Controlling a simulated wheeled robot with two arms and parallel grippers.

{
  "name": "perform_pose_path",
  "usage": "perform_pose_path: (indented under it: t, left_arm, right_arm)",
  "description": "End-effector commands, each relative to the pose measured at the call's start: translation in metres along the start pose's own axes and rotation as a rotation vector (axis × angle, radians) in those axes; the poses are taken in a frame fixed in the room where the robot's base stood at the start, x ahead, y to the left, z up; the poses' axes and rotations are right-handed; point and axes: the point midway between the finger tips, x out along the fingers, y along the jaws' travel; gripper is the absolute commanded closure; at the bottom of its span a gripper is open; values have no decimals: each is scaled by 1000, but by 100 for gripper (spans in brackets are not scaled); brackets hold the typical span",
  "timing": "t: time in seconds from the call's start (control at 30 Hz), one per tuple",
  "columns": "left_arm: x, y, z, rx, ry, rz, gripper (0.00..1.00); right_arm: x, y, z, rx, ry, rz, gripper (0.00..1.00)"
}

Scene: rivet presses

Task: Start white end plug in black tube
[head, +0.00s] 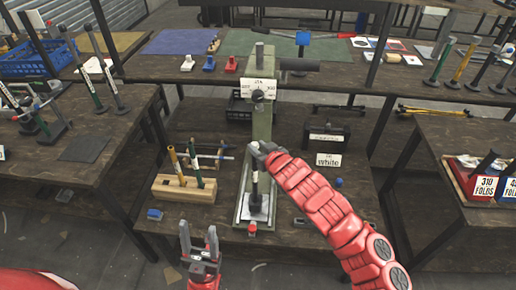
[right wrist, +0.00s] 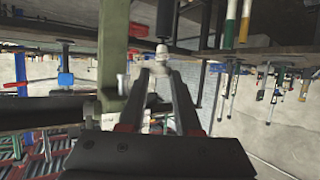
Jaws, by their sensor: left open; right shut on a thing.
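The black tube (head: 254,185) stands upright on the base of the green press (head: 262,130) in the head view. It also shows in the right wrist view (right wrist: 167,20). My right gripper (head: 262,149) is at the tube's upper end, below the press head. It is shut on the white end plug (right wrist: 162,51), which is in line with the tube end. I cannot tell whether plug and tube touch or whether the plug is inside. My left gripper (head: 198,243) is open and empty, in front of the bench and left of the press.
A wooden block (head: 184,188) with upright tubes stands left of the press. A "White" sign (head: 328,160) and a black box (head: 326,136) stand to the right. Small blue blocks (head: 155,214) lie near the bench's front edge. Side tables flank the bench.

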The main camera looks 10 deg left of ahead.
Motion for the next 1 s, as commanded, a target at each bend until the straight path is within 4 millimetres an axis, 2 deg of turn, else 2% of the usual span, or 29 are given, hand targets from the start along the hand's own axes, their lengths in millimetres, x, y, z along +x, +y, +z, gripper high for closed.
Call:
perform_pose_path:
  t: [0.33,1.0]
  left_arm:
    - [-1,0,0,0,0,0,43]
    - [-17,1,3,0,0,0,43]
  right_arm:
    - [0,0,0,0,0,0,100]
    - [6,0,15,0,0,0,100]
